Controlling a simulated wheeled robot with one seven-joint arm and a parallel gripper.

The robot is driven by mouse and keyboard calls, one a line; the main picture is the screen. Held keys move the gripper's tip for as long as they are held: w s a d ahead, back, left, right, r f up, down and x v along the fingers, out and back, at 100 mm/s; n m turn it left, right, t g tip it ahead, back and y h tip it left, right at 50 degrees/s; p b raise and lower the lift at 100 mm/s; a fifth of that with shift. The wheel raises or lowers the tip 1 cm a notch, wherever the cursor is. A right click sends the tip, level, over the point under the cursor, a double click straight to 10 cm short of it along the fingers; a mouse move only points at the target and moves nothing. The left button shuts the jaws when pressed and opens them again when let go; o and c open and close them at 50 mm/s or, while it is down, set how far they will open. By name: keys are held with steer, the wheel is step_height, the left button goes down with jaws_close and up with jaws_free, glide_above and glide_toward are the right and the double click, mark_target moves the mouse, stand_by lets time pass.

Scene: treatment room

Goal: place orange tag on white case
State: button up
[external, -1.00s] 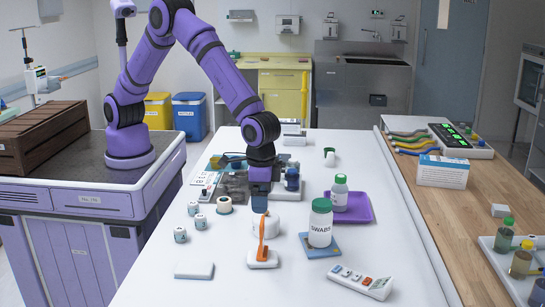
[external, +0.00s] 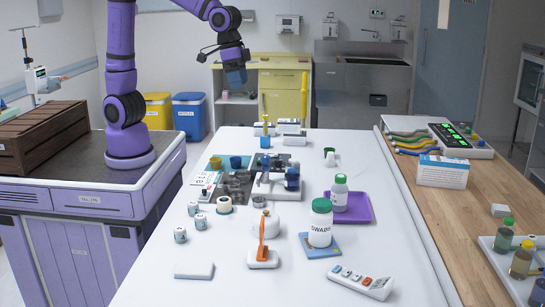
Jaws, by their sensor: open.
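The orange tag (external: 262,243) is a narrow upright strip at the front middle of the white table. Its lower end is on a small white case (external: 262,260); its upper part reaches up in front of a white round container (external: 266,225). I cannot tell whether it touches that container. My gripper (external: 236,80) is open, raised high behind the table's far left part, well away from the tag and case. Nothing shows between its fingers, though they are small in this view.
A green-lidded swab jar (external: 320,228) stands on a blue mat right of the tag. A purple tray (external: 357,208) holds a bottle. A white block (external: 194,270) lies front left, small jars behind it. A remote-like white strip (external: 360,281) lies front right.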

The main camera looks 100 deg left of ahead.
steer(key=s+a+r+t, duration=0.1)
steer(key=s+a, duration=0.4)
steer(key=s, duration=0.3)
steer(key=s+a+r+t, duration=0.1)
steer(key=s+a, duration=0.4)
steer(key=s, duration=0.3)
steer(key=s+a+r+y, duration=0.1)
steer(key=s+a, duration=0.4)
steer(key=s, duration=0.3)
steer(key=shift+s+t, duration=0.2)
steer(key=shift+t, duration=0.2)
steer(key=shift+a+r, duration=0.1)
